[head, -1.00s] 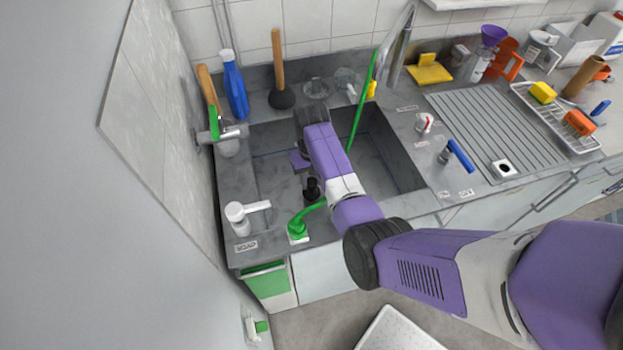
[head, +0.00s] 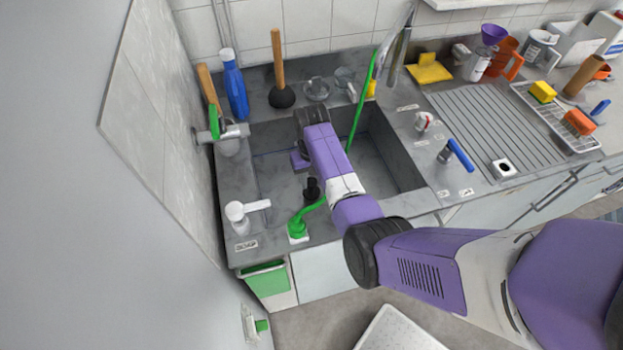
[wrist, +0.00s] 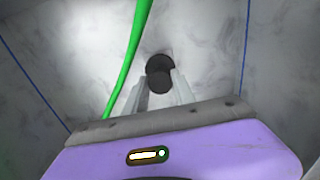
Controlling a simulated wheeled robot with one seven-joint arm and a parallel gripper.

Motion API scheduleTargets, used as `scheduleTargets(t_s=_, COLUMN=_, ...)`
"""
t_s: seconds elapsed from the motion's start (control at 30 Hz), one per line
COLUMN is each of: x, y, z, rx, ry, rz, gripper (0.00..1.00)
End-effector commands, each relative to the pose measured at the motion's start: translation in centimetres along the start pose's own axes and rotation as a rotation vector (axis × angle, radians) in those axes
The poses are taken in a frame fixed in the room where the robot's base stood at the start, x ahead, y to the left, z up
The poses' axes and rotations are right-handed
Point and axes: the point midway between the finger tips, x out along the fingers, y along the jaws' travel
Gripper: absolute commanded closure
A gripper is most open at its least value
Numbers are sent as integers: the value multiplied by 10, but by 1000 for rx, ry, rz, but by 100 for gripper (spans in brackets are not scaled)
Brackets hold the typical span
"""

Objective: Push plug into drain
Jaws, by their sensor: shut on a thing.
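The black round plug (wrist: 159,84) is between the fingertips of my gripper (wrist: 157,90) in the wrist view. The fingers are shut on it. In the head view my purple gripper (head: 300,160) reaches down into the sink basin (head: 402,165).
A green hose (head: 357,118) runs down into the basin and shows beside my gripper. A white tap (head: 240,215) stands at the near left. A plunger (head: 281,95) and blue bottle (head: 235,90) stand behind the basin. A ribbed drainboard (head: 490,125) lies right.

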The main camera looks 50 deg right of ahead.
Motion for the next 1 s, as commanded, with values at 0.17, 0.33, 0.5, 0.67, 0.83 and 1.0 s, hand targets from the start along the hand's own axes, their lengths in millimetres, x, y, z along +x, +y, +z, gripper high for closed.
scheduleTargets(t_s=0.17, x=5, y=0, z=0, rx=0, ry=0, rz=0, gripper=100)
scheduleTargets(t_s=0.33, x=9, y=0, z=0, rx=0, ry=0, rz=0, gripper=100)
scheduleTargets(t_s=0.5, x=13, y=0, z=0, rx=0, ry=0, rz=0, gripper=100)
scheduleTargets(t_s=0.67, x=16, y=0, z=0, rx=0, ry=1, rz=0, gripper=100)
scheduleTargets(t_s=0.83, x=20, y=0, z=0, rx=0, ry=1, rz=0, gripper=100)
scheduleTargets(t_s=1.0, x=23, y=0, z=0, rx=0, ry=1, rz=0, gripper=67)
